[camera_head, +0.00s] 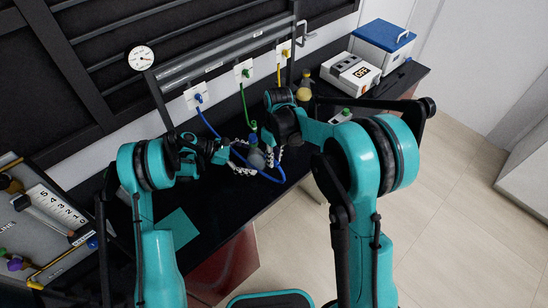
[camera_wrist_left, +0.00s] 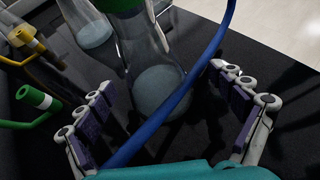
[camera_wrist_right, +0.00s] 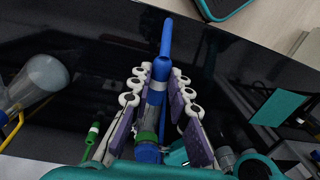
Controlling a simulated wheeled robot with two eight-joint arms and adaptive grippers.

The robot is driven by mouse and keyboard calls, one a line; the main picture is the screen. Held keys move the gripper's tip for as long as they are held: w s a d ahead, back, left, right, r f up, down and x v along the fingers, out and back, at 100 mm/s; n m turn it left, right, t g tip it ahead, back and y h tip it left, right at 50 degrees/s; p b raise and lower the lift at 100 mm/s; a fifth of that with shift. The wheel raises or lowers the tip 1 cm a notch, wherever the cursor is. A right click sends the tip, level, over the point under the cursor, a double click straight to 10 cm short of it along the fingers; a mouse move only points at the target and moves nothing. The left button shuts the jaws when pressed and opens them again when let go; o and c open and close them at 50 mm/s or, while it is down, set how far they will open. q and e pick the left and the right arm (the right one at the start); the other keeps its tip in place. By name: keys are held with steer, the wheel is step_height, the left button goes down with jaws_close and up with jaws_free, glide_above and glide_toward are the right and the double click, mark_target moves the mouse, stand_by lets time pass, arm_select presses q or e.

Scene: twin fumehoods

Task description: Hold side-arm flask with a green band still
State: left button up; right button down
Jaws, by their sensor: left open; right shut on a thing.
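The side-arm flask (camera_head: 256,158) stands on the black bench between my two grippers. In the left wrist view its clear conical body (camera_wrist_left: 158,88) holds pale liquid, and a green band (camera_wrist_left: 118,4) shows at the top edge. My left gripper (camera_wrist_left: 170,110) is open, its fingers to either side of the flask's lower part, with no clear contact. The blue hose (camera_wrist_left: 185,100) crosses in front of the flask. My right gripper (camera_wrist_right: 160,95) is shut on the blue hose (camera_wrist_right: 161,70). A green ring (camera_wrist_right: 147,137) shows below it; I cannot tell what it belongs to.
A second flask (camera_wrist_left: 88,28) stands close by. Blue (camera_head: 198,97), green (camera_head: 245,73) and yellow (camera_head: 285,53) taps line the back wall. A balance (camera_head: 350,73) and a blue-lidded box (camera_head: 384,38) are at the far right. A tool panel (camera_head: 50,210) is at left.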

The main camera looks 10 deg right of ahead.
arm_select(q)
steer(key=shift+d+f, duration=0.15)
steer(key=shift+d, duration=0.15)
steer(key=c, duration=0.9)
steer(key=shift+c, duration=0.2)
steer(key=o, duration=0.8)
steer(key=c, duration=0.8)
